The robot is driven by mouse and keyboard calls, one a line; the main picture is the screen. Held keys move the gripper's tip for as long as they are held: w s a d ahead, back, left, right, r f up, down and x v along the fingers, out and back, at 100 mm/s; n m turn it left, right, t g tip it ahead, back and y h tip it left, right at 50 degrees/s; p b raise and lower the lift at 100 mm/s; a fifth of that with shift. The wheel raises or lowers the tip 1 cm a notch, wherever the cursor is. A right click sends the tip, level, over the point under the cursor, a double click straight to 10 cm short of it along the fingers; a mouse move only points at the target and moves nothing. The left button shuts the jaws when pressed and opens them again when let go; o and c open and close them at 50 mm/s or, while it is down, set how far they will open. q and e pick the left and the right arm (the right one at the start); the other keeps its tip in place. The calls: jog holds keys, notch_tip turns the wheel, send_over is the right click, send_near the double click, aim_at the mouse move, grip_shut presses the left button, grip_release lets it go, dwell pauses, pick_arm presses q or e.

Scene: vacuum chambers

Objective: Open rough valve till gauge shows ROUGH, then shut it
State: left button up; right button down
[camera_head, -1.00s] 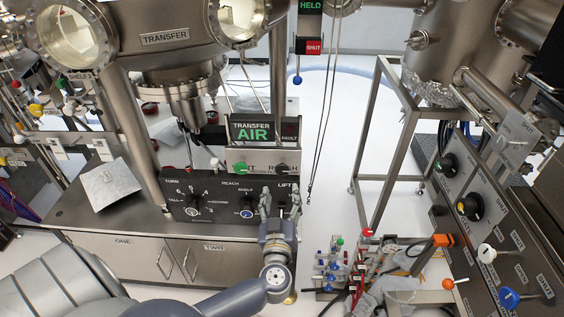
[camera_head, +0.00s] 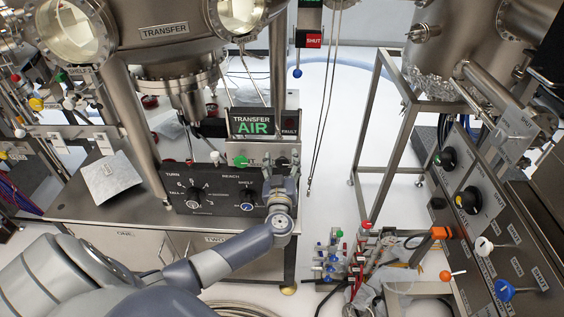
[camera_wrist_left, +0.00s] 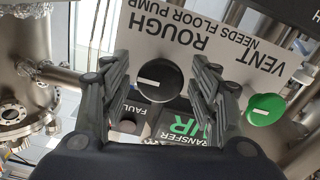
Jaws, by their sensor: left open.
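The rough valve is a black round knob (camera_wrist_left: 160,78) with a white pointer line, on a pale panel labelled ROUGH that appears upside down in the left wrist view. My left gripper (camera_wrist_left: 160,85) is open, with a finger on either side of the knob; I cannot tell whether they touch it. In the head view my left gripper (camera_head: 280,170) is in front of the pale panel and hides the knob. The transfer gauge (camera_head: 254,124) shows AIR in green; part of it also shows in the left wrist view (camera_wrist_left: 205,128). My right gripper is not in view.
The green vent knob (camera_head: 240,161) is beside the rough knob and also shows in the wrist view (camera_wrist_left: 265,109). A black dial panel (camera_head: 218,190) stands below. The transfer chamber (camera_head: 165,32) is above. A small colourful valve rack (camera_head: 330,260) stands at right.

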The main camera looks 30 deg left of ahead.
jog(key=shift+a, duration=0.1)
pick_arm(q)
jog(key=c, duration=1.1)
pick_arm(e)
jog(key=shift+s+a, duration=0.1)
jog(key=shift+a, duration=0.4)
